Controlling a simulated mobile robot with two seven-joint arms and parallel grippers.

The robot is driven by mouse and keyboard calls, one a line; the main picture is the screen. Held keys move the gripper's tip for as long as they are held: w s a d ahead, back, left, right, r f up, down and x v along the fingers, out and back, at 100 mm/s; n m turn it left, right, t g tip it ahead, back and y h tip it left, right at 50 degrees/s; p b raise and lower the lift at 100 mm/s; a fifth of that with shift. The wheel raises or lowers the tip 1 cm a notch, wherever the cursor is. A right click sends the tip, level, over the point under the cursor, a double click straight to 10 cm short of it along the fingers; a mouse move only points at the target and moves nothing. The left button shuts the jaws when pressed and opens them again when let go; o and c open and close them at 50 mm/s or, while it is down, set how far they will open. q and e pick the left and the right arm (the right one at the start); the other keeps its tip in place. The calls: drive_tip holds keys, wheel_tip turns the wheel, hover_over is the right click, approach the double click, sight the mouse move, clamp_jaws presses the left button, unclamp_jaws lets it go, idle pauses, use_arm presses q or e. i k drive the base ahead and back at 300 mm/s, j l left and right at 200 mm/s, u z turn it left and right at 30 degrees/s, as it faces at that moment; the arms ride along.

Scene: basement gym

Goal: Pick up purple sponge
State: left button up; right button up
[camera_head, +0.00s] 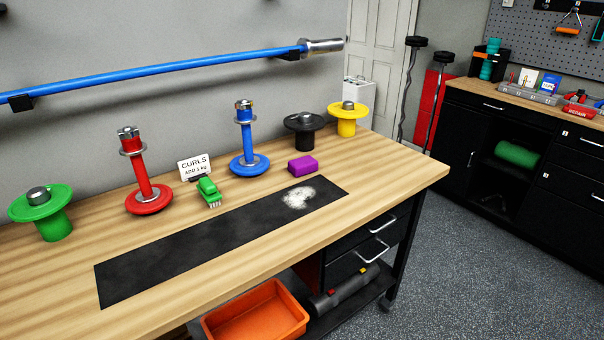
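The purple sponge (303,165) is a small block lying on the wooden workbench (400,160). It sits just behind the black mat (190,250), near the mat's right end and a white powdery patch (299,197). The blue weight stand is to its left, and the black spool-like stand is behind it. Nothing covers the sponge. Neither of my grippers shows in the head view.
A green brush (208,190), a "CURLS" card (195,167), red (147,185), blue (246,140), green (42,212), black (304,130) and yellow (347,118) stands share the bench. A blue bar (160,72) runs along the wall. An orange bin (258,315) sits below. Open floor lies right.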

sight(299, 167)
drive_tip(key=i+l+u, duration=0.1)
drive_tip(key=l, duration=0.3)
drive_tip(key=i+l+u, duration=0.1)
drive_tip(key=i+l, duration=0.15)
drive_tip(key=l, duration=0.2)
drive_tip(key=i+l+u, duration=0.1)
drive_tip(key=l, duration=0.35)
drive_tip(key=i+l+u, duration=0.1)
drive_tip(key=l, duration=0.35)
drive_tip(key=i+l+u, duration=0.1)
drive_tip(key=l, duration=0.4)
drive_tip(key=i+l+u, duration=0.1)
drive_tip(key=l, duration=0.35)
drive_tip(key=i, duration=0.1)
